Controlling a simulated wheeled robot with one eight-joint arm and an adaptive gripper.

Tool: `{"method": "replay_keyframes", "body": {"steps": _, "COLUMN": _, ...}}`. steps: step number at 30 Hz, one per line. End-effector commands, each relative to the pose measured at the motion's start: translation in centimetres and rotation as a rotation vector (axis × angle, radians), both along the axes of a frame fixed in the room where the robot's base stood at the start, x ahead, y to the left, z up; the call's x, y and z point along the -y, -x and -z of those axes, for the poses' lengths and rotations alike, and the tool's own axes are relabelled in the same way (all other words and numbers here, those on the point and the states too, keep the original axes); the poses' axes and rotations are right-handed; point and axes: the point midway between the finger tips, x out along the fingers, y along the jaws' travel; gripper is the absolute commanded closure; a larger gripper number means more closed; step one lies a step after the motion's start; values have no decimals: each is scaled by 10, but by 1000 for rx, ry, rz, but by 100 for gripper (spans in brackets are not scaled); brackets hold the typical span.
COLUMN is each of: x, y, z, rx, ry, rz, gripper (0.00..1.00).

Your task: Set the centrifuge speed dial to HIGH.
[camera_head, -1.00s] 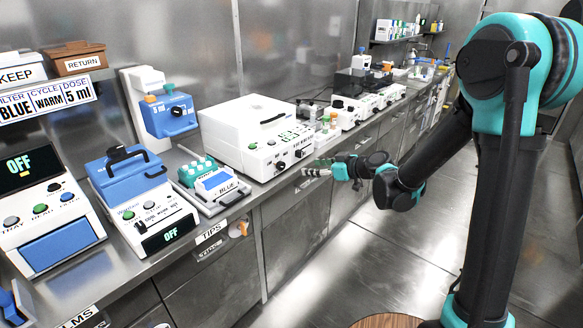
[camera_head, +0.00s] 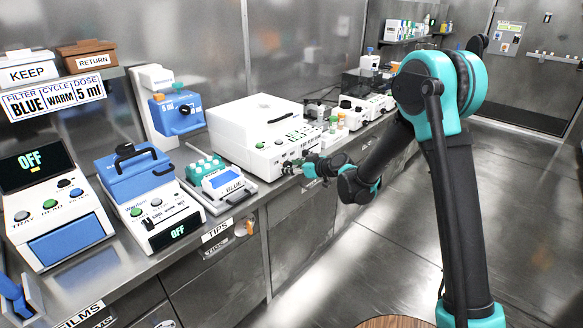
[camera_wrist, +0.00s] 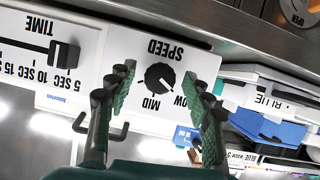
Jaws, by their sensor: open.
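The centrifuge (camera_head: 262,125) is the large white box on the bench, with controls along its front. The wrist view, which is upside down, shows its black speed dial (camera_wrist: 159,76) on a white panel with SPEED, MID and LOW labels. The dial's white mark appears to point toward LOW. No HIGH label can be read; my left finger covers part of the panel there. My gripper (camera_wrist: 158,97) is open, one finger on each side of the dial, with gaps visible. In the head view my gripper (camera_head: 312,166) is at the front right of the centrifuge.
A BLUE tips tray (camera_head: 222,184) and a blue-lidded device (camera_head: 135,175) stand left of the centrifuge. Small white devices (camera_head: 355,112) stand to its right. The aisle floor is clear.

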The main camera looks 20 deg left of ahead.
Motion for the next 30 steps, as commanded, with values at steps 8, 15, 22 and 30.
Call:
{"method": "replay_keyframes", "body": {"steps": 8, "x": 0, "y": 0, "z": 0, "rx": 0, "ry": 0, "rz": 0, "gripper": 51}}
{"method": "replay_keyframes", "body": {"steps": 15, "x": 0, "y": 0, "z": 0, "rx": 0, "ry": 0, "rz": 0, "gripper": 81}}
{"method": "replay_keyframes", "body": {"steps": 22, "x": 0, "y": 0, "z": 0, "rx": -1, "ry": 0, "rz": 0, "gripper": 99}}
{"method": "replay_keyframes", "body": {"steps": 30, "x": 1, "y": -1, "z": 0, "rx": -54, "ry": -21, "rz": 0, "gripper": 99}}
